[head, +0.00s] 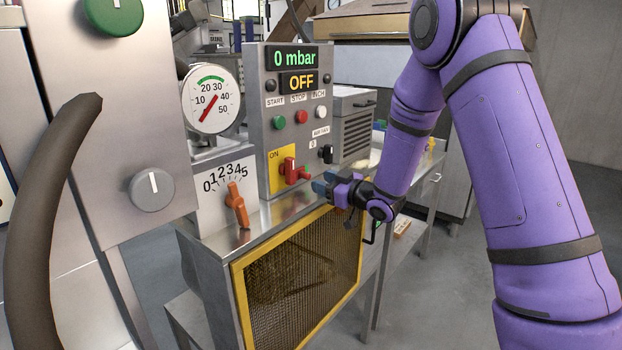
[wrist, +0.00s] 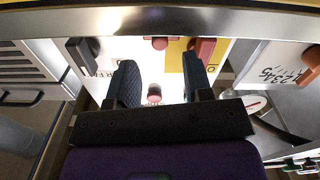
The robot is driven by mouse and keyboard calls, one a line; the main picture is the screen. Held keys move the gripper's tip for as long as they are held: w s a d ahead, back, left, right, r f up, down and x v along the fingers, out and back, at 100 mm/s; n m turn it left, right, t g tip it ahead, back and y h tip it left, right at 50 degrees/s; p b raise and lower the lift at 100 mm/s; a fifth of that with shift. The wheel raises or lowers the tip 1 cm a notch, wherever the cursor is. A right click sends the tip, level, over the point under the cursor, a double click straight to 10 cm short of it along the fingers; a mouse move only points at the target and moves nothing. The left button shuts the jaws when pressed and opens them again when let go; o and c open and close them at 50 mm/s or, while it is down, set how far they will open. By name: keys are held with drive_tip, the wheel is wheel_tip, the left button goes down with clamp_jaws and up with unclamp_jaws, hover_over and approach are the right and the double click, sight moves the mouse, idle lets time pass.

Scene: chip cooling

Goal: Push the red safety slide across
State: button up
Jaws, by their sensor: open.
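The control panel (head: 285,100) has a yellow plate (head: 273,157) marked ON near its bottom, with a red handle (head: 289,165) on it. A small red piece (head: 303,173), which looks like the safety slide, sits beside the plate's right edge. In the wrist view the yellow plate (wrist: 192,75), its red handle (wrist: 205,48) and the small red piece (wrist: 160,42) show upside down. My gripper (head: 322,184) is open and empty, a little right of and below the red piece. In the wrist view its two dark fingertips (wrist: 158,65) stand apart, with the red piece between their lines.
An orange lever (head: 237,205) stands on the 0–5 scale to the left. The steel ledge (head: 275,208) runs under the panel, above a yellow-framed mesh guard (head: 238,290).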

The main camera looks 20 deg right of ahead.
sight(309, 177)
drive_tip(key=shift+x, duration=2.45)
clamp_jaws()
